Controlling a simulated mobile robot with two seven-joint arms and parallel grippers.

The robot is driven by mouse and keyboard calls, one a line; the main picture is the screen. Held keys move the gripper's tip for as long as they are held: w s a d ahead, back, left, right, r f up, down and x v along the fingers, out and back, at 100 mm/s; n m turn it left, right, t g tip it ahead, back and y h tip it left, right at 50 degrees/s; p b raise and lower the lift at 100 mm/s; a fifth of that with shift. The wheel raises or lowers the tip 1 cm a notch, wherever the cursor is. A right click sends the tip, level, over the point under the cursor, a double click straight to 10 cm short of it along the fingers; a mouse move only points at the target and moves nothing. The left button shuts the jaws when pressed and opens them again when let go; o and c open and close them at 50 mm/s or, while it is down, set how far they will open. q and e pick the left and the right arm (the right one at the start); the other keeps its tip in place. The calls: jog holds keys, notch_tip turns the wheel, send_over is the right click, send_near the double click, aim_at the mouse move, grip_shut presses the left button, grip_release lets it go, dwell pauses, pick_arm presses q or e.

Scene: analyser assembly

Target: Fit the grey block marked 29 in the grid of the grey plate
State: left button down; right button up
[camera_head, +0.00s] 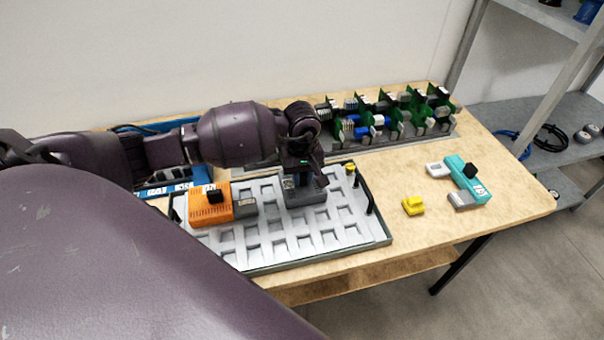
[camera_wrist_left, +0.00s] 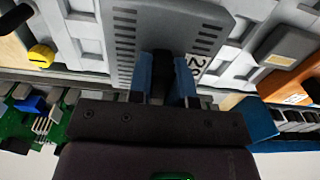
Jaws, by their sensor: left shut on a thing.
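The grey block marked 29 (camera_head: 306,197) is over the back middle of the grey plate (camera_head: 345,236) in the head view. My left gripper (camera_head: 301,182) comes down from above and is shut on the block's black grip. In the left wrist view, the gripper's blue fingertips (camera_wrist_left: 163,80) pinch the grip beside the 29 label, and the slotted grey block (camera_wrist_left: 125,38) covers part of the grid. I cannot tell whether the block touches the grid or hangs just above it. My right gripper is not in view.
An orange block (camera_head: 209,204) and a small grey piece (camera_head: 246,208) sit on the plate's left part. Black posts stand at its edges. A yellow piece (camera_head: 413,206) and a teal part (camera_head: 467,180) lie to the right. Behind is a rack of green boards (camera_head: 391,119).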

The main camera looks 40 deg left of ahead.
pick_arm(q)
jog(key=shift+f, duration=0.1)
dwell(0.3)
jog(key=c, duration=1.1)
grip_release()
jog(key=shift+o, duration=0.7)
jog(key=c, duration=0.4)
jog(key=shift+o, duration=0.2)
jog(key=shift+r, duration=0.2)
jog(key=shift+r, duration=0.1)
